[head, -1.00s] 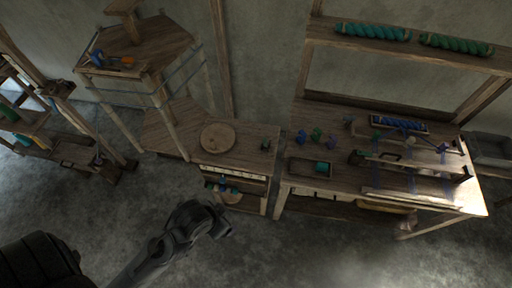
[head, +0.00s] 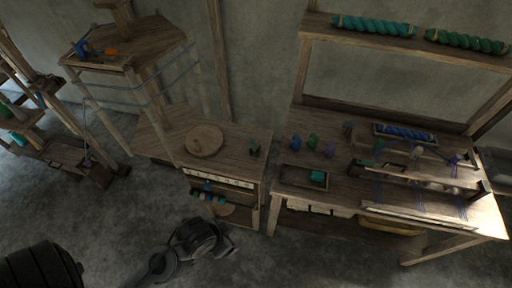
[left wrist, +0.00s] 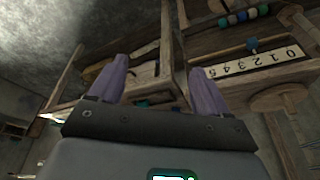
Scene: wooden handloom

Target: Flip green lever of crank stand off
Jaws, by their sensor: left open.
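My right gripper is out of view.
The middle table carries a round wooden disc (head: 204,140). Below it, a shelf holds coloured beads (head: 208,196); a numbered strip (left wrist: 262,66) shows in the left wrist view. The right table has a tray (head: 304,177) and loom beams. The floor in front is clear.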

